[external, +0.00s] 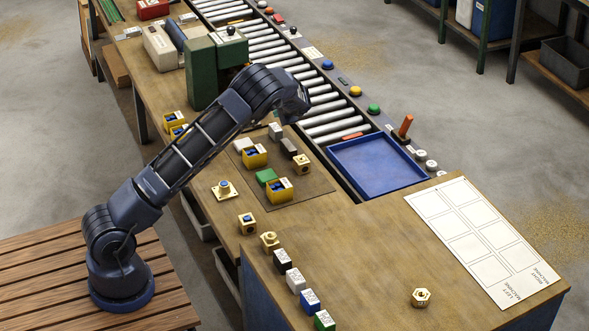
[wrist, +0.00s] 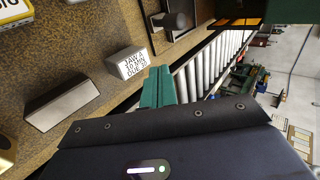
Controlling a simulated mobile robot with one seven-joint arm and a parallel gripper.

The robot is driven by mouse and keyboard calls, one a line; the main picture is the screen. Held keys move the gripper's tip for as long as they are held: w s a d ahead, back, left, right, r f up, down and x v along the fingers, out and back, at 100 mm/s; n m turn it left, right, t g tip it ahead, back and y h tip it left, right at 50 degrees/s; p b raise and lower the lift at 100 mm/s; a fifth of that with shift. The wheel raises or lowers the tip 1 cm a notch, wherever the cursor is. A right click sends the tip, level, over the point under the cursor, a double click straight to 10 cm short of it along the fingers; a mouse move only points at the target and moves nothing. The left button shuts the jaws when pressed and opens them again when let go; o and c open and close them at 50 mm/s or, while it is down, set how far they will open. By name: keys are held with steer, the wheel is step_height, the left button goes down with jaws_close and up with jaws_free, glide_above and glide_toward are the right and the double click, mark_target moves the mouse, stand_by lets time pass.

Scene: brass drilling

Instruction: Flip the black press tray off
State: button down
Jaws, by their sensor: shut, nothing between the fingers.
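My gripper shows in the wrist view as a pair of green fingers (wrist: 158,82) closed together with nothing between them. In the external view it is hidden behind my bent wrist, beside the green press (external: 201,75). A dark, low, tray-like frame (wrist: 190,35) with a black rounded part (wrist: 172,20) lies beyond the fingertips in the wrist view, apart from them. I cannot tell for sure that this is the black press tray. In the external view my arm and the press hide that spot.
A white labelled block (wrist: 126,64) and a grey block (wrist: 62,104) lie near my fingers. The roller conveyor (external: 325,115) runs beside the bench to a blue tray (external: 377,165). Brass parts and yellow bins (external: 279,191) stand on a mat. The bench's front right is mostly clear.

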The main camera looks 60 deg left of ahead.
stand_by(0.3)
steer(key=x, duration=1)
steer(key=a, duration=0.3)
steer(key=shift+a, duration=0.5)
